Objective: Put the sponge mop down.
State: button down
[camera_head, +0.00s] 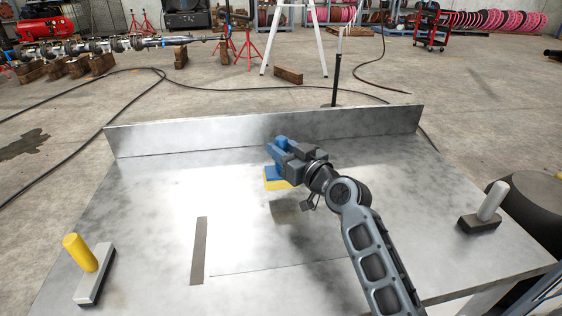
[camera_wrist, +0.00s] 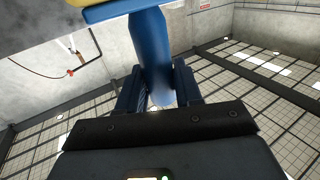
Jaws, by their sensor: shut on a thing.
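My gripper (camera_head: 279,152) is shut on the blue handle of the sponge mop over the middle of the metal table (camera_head: 190,170). The mop's yellow sponge (camera_head: 276,184) shows just below the jaws, under a blue plate. A dark shadow lies on the table to the right of and below the sponge; I cannot tell for sure how far the sponge is above the top. In the wrist view the blue handle (camera_wrist: 152,50) stands between the fingers of my gripper (camera_wrist: 160,88). The sponge's yellow edge (camera_wrist: 72,10) shows at the top left.
A brush-like block with a yellow handle (camera_head: 80,252) stands at the table's left front. A similar one with a pale handle (camera_head: 490,202) stands at the right. A flat dark strip (camera_head: 199,250) lies left of centre. A raised lip (camera_head: 260,130) runs along the back.

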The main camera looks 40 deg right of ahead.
jog(key=shift+a+f, duration=0.15)
jog(key=shift+a, duration=0.1)
jog(key=shift+f+b, duration=0.45)
jog(key=shift+f, duration=1.55)
jog(key=shift+f, duration=0.15)
jog(key=c, duration=0.7)
grip_release()
jog(key=shift+c, duration=0.2)
jog(key=s+a+b, duration=0.1)
jog(key=s+b, duration=0.2)
jog(key=s, duration=0.9)
jog(key=shift+a, duration=0.3)
